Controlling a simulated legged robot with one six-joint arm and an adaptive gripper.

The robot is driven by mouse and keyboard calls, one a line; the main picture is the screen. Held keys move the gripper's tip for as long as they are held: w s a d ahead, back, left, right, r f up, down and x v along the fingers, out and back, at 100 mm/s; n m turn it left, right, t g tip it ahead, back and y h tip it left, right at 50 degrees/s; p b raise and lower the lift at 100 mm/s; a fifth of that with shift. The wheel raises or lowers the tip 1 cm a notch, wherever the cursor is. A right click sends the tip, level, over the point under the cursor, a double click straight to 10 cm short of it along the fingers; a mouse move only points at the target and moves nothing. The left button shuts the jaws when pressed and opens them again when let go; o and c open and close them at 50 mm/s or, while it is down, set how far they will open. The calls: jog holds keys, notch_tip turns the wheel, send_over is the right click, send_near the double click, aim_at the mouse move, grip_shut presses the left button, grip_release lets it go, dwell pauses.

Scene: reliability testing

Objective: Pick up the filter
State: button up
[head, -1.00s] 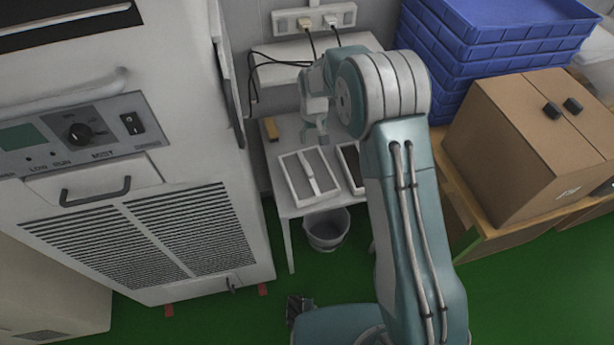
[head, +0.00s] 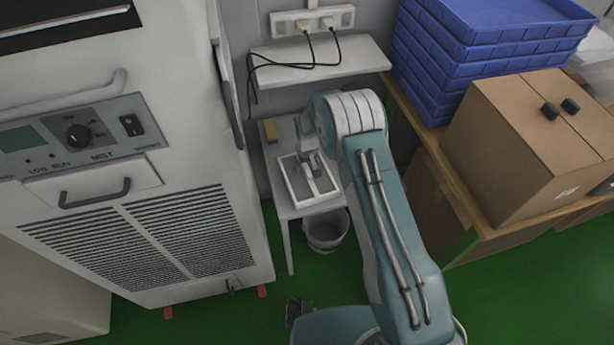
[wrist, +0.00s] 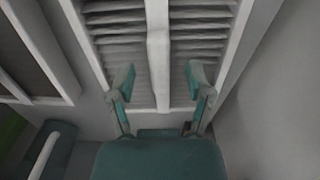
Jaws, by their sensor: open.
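The filter (wrist: 115,20), as I take it, is a white-framed panel with grey slats and a white bar down its middle. In the head view the white frame (head: 289,182) lies flat on the small grey table, partly covered by my gripper (head: 312,168). In the wrist view my gripper (wrist: 161,85) is open and empty. Its two fingers are on either side of the central bar, over the slats. I cannot tell whether they touch the panel.
A second white-framed panel with a dark face (wrist: 22,75) lies at the left in the wrist view. A tan block (head: 270,131) sits at the table's back left. A big white cabinet (head: 120,190) stands close on the left. A shelf (head: 320,62) with cables is behind.

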jog(key=shift+f, duration=0.65)
grip_shut()
jog(key=shift+s, duration=0.1)
